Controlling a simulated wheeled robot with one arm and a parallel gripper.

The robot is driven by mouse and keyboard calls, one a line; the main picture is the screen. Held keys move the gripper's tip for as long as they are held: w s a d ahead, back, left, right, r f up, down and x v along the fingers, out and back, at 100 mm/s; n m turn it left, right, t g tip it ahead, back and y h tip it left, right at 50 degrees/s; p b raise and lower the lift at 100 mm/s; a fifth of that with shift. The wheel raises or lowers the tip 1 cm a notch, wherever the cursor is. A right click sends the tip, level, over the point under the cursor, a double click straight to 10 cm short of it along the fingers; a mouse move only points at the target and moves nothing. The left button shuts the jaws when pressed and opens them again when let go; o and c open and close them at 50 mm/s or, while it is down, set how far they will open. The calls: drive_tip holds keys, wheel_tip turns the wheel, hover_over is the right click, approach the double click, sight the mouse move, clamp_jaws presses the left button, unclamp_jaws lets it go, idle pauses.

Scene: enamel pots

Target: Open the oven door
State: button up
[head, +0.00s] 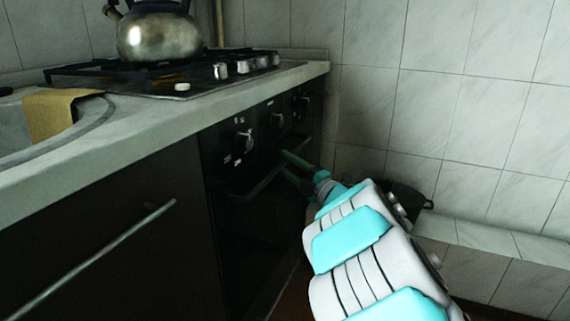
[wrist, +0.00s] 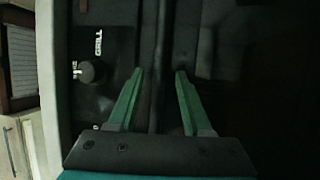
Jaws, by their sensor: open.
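The black oven (head: 262,235) is built in under the counter, and its door looks shut. A dark bar handle (head: 258,184) runs along the top of the door, below the knobs. My gripper (head: 290,166) is at the handle, with its green fingers pointing at the oven front. In the wrist view, my gripper (wrist: 157,72) is open, one finger on each side of a dark upright strip (wrist: 152,60) that looks like the handle. I cannot tell whether the fingers touch it. The strip's lower end is hidden by the gripper body.
Oven knobs (head: 244,140) sit just above the handle; one knob (wrist: 92,71) shows beside the left finger. A kettle (head: 155,35) stands on the gas hob (head: 130,75). A drawer front with a long handle (head: 100,258) is at left. A dark pot (head: 408,198) sits near the tiled wall.

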drive_tip(key=shift+w+a+r, duration=0.15)
drive_tip(key=shift+w+a, duration=0.3)
drive_tip(key=shift+a, duration=0.05)
drive_tip(key=shift+c, duration=0.3)
clamp_jaws()
idle(0.8)
